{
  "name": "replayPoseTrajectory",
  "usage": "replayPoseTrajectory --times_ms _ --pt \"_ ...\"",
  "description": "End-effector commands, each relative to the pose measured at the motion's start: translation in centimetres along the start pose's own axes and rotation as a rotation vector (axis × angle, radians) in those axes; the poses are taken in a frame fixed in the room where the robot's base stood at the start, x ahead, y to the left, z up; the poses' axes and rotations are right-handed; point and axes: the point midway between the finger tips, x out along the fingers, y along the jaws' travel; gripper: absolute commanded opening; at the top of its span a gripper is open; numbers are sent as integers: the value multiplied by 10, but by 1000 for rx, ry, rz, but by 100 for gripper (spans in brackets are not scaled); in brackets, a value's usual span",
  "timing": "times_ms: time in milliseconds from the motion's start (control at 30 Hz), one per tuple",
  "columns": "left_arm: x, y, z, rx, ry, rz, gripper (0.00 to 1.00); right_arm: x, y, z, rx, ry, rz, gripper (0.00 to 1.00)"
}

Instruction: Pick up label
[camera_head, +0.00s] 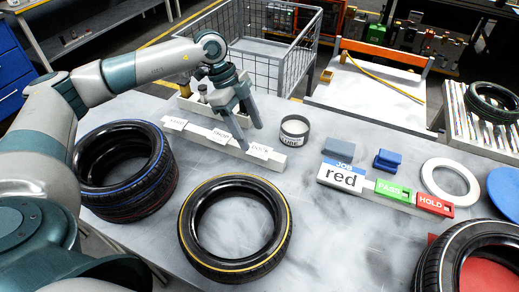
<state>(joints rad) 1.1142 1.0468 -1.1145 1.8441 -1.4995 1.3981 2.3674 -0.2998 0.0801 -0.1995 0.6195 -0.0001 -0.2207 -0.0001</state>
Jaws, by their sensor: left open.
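Several small white labels with dark print stand along a long white holder (274,163) at the middle left of the table. One label (221,135) is in the middle, another (174,124) at the left end and another (259,149) at the right. My left gripper (250,136) is open, pointing down over the holder, with its fingertips near the middle and right labels. I see no label held between the fingers. Whether a finger touches a label cannot be told. My right gripper is not in view.
A lube tin (294,130) stands right of the holder. A "JOB red" sign (340,175) with green PASS and red HOLD blocks, and a white ring (432,180), are at right.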

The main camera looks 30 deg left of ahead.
Motion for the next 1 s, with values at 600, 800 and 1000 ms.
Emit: replayPoseTrajectory --times_ms 600,800,1000 --pt "34 -5 3 -2 0 4 61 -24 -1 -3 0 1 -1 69" --pt "51 -5 4 0 1 1 61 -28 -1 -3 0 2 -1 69" --pt "52 -6 4 0 1 0 61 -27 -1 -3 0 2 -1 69"
